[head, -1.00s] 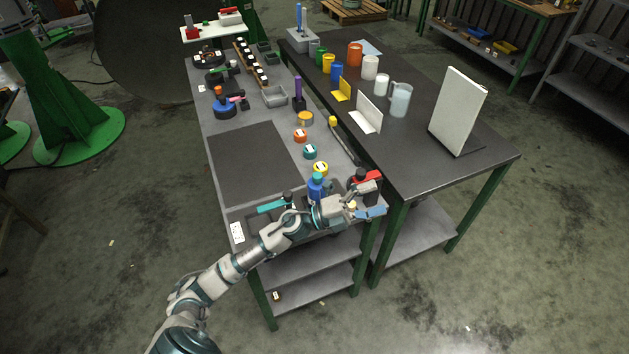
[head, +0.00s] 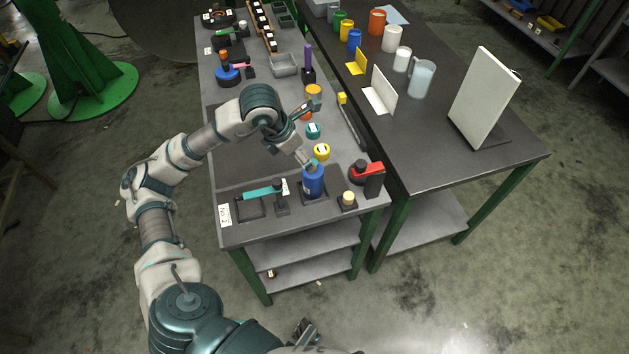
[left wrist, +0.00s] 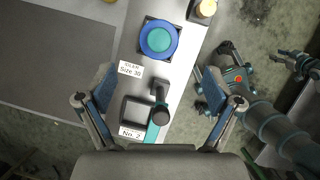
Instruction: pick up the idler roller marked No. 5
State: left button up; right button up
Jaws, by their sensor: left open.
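My left gripper (head: 306,134) is over the near half of the bench, well short of that rail. In the left wrist view its two fingers (left wrist: 158,100) are spread wide with nothing between them. My right gripper (head: 305,332) shows at the bottom edge and also at the right of the left wrist view (left wrist: 218,80); its jaw opening is unclear.
Below my left gripper are a blue cylinder (head: 313,183) and a teal-handled part (head: 262,192). The dark mat (head: 240,155) is clear. A second table (head: 440,150) adjoins on the right.

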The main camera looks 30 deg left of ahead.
pick_arm(q)
send_over(313, 182)
jog(key=w+a, duration=0.1)
jog(key=a, duration=0.2)
notch_tip(313, 182, down, 5)
jog(key=shift+d+f, duration=0.15)
jog(key=shift+w+d+f, duration=0.2)
jog(key=shift+d+f, duration=0.05)
jog(key=shift+f, duration=0.15)
jog(key=b+x, duration=0.1)
jog(key=x, duration=0.3)
jog(key=shift+d+r, duration=0.1)
jog(key=shift+d, duration=0.05)
jog(key=shift+w+f, duration=0.15)
jog(key=shift+f, duration=0.1)
jog(key=c, duration=1.6)
jog(key=shift+r, duration=0.1)
grip_shut()
pick_arm(e)
notch_tip(313, 182, up, 3)
jog(key=shift+w+r, duration=0.15)
